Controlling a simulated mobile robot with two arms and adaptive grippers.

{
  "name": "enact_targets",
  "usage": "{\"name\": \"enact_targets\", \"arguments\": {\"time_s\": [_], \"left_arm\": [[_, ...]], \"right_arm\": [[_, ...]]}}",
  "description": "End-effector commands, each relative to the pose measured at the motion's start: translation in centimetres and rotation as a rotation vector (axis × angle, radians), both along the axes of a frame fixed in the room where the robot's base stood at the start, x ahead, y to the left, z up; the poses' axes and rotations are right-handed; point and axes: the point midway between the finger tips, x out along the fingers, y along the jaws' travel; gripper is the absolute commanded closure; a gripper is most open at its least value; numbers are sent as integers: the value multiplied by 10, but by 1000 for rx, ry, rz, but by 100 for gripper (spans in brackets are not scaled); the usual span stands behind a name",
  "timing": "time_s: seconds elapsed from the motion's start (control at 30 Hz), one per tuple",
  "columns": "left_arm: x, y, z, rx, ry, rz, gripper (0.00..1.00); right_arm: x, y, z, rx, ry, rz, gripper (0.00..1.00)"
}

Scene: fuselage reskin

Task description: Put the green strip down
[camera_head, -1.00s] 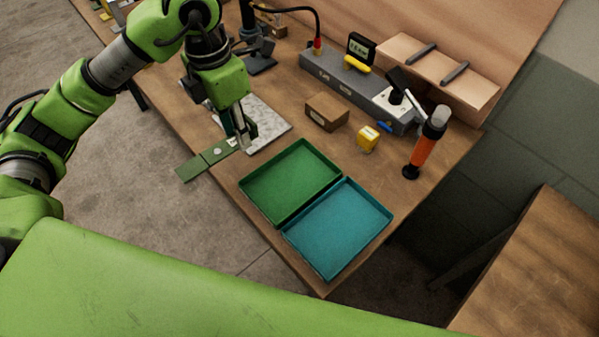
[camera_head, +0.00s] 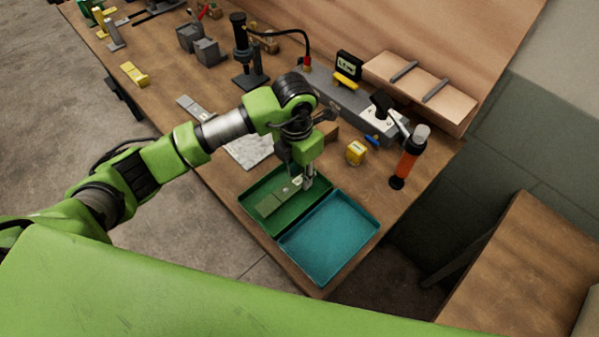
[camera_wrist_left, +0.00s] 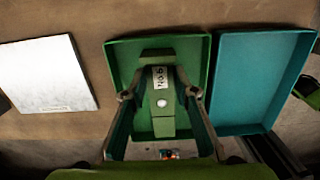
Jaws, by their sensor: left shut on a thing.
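The green strip (camera_head: 270,204) is a flat piece with a pale label, over the green tray (camera_head: 247,197). In the left wrist view the strip (camera_wrist_left: 163,126) shows its white label and a round pale spot, and it lies within the outline of the green tray (camera_wrist_left: 202,50). My left gripper (camera_head: 307,184) is shut on the strip, with one finger on each side of it in the left wrist view (camera_wrist_left: 160,97). I cannot tell whether the strip touches the tray floor. My right gripper is not in view.
A teal tray (camera_head: 328,240) sits empty beside the green one. A white plate (camera_head: 248,152) lies to the left. A yellow block (camera_head: 356,152) and an orange-handled tool (camera_head: 405,163) stand behind the trays. The table's front edge is close to the trays.

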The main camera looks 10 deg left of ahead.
Motion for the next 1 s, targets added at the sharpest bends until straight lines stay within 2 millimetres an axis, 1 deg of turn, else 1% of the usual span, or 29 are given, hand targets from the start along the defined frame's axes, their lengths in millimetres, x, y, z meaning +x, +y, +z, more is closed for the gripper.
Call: {"name": "enact_targets", "arguments": {"time_s": [0.03, 0.1, 0.2, 0.4, 0.5, 0.53, 0.6, 0.9, 1.0], "left_arm": [[-2, 1, -3, 1, 5, 3, 99], [-1, 0, -11, -1, 3, 2, 99], [0, 1, -17, 0, 0, 1, 99], [0, 1, -18, 0, -1, 0, 99], [0, 1, -21, 0, -1, 0, 99], [0, 1, -21, 0, -1, 0, 70], [0, 1, -20, 0, -1, 0, 56], [0, 1, -19, 1, -1, 1, 56], [0, 1, -15, 0, 0, 1, 56]], "right_arm": [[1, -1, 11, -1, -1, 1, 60], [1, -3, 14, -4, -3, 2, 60], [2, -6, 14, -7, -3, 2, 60], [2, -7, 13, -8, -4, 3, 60], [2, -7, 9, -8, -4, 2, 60], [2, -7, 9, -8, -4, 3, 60], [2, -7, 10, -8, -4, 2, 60], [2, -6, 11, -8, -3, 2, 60], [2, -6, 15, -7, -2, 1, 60]]}}
